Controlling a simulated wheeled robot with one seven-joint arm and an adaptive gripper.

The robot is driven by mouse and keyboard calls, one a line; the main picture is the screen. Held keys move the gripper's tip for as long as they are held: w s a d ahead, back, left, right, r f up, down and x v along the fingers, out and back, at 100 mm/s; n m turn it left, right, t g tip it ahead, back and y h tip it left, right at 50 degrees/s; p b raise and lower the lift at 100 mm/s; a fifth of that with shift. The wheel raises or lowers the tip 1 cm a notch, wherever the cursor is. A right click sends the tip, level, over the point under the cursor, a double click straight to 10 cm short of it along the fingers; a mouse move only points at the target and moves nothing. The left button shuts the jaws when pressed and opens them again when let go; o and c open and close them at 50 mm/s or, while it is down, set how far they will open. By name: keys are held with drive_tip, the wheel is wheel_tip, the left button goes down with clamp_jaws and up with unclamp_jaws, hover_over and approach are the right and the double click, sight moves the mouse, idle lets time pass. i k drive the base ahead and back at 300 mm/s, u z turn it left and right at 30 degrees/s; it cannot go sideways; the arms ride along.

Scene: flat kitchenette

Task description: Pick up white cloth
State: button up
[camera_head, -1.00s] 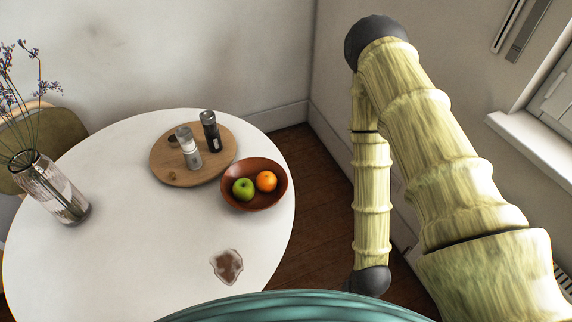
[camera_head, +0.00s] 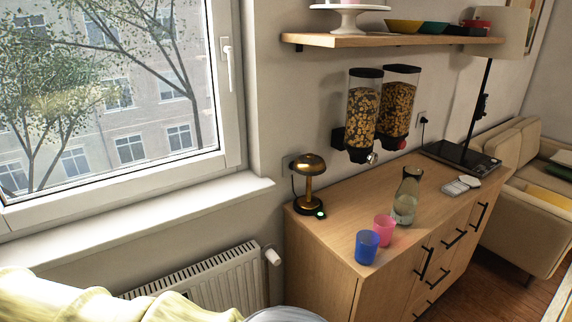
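I see no white cloth that I can make out in the head view. A small pale item (camera_head: 462,185) lies on the wooden cabinet top near the black tray; it is too small to tell what it is. My gripper is out of view.
A wooden cabinet (camera_head: 334,244) carries a brass lamp (camera_head: 309,183), a blue cup (camera_head: 367,247), a pink cup (camera_head: 384,230) and a glass carafe (camera_head: 406,198). Cereal dispensers (camera_head: 364,112) hang above, under a shelf (camera_head: 395,38). A radiator (camera_head: 205,281) stands left. A sofa (camera_head: 520,215) is right.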

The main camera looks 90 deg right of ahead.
sight(454, 188)
drive_tip(key=z, duration=4.75)
drive_tip(key=i, duration=1.75)
drive_tip(key=u, duration=1.75)
